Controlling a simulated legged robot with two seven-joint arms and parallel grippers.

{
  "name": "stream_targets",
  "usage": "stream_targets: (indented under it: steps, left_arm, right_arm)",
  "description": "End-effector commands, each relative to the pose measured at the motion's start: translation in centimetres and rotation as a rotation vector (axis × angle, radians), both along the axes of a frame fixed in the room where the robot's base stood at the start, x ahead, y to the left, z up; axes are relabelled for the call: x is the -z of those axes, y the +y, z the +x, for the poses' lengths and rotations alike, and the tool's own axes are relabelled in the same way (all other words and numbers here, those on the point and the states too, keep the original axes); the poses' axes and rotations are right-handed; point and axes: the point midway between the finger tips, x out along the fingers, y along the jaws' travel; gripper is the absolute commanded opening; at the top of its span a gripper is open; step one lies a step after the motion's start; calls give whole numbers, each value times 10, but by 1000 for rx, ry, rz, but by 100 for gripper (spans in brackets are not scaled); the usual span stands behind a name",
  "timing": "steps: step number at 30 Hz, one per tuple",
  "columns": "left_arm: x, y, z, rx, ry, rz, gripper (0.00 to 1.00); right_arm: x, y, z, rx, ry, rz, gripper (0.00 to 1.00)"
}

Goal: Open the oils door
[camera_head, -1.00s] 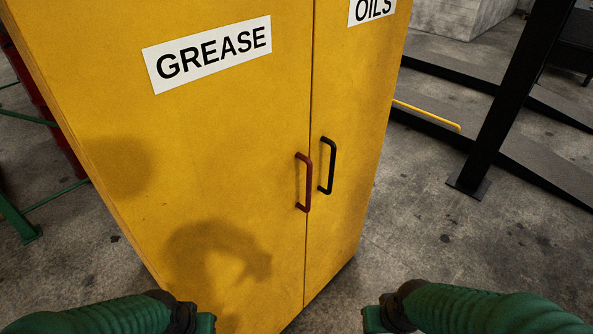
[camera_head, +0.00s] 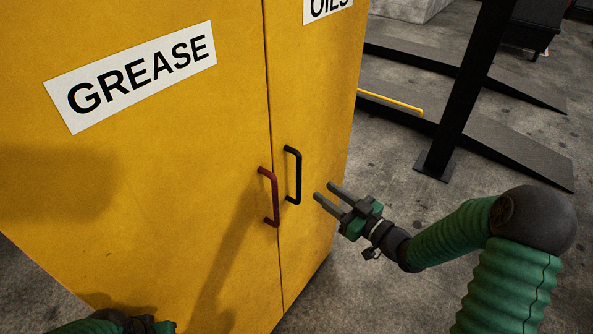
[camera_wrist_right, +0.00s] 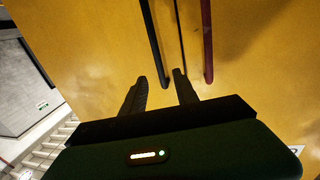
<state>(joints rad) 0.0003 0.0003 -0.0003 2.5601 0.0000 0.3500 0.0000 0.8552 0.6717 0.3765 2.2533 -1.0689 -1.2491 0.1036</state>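The yellow cabinet has a left door labelled GREASE (camera_head: 142,78) with a dark red handle (camera_head: 268,197). Its right door, labelled OILS (camera_head: 327,6), has a black handle (camera_head: 294,175). Both doors are shut. My right gripper (camera_head: 323,190) is open and empty, just right of the black handle and apart from it. In the right wrist view, its two fingers (camera_wrist_right: 160,82) point at the door, with the black handle (camera_wrist_right: 153,42) and red handle (camera_wrist_right: 207,40) ahead. My left gripper is at the bottom left edge, mostly cut off; its fingers are hidden.
A black post (camera_head: 466,90) stands on the floor to the right, with dark ramps (camera_head: 520,145) and a yellow bar (camera_head: 391,102) behind it.

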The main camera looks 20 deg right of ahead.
Motion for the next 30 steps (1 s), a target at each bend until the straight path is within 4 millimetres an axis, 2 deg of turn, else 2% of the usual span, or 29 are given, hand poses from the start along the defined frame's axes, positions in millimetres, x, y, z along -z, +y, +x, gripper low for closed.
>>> stream_targets:
  steps: [9,13,18,25,30]
  left_arm:
    - [-8,0,0,1,-1,0,36]
    - [-10,0,0,1,0,0,36]
    - [-11,0,0,1,0,0,36]
    - [-11,0,0,1,0,0,36]
    - [-11,0,0,1,0,0,36]
  right_arm:
    - [-1,39,73,-2,0,0,36]
    - [-1,49,95,0,1,-2,36]
    - [0,55,106,2,1,-2,36]
    - [0,54,107,2,1,-2,36]
    - [0,54,107,2,1,-2,14]
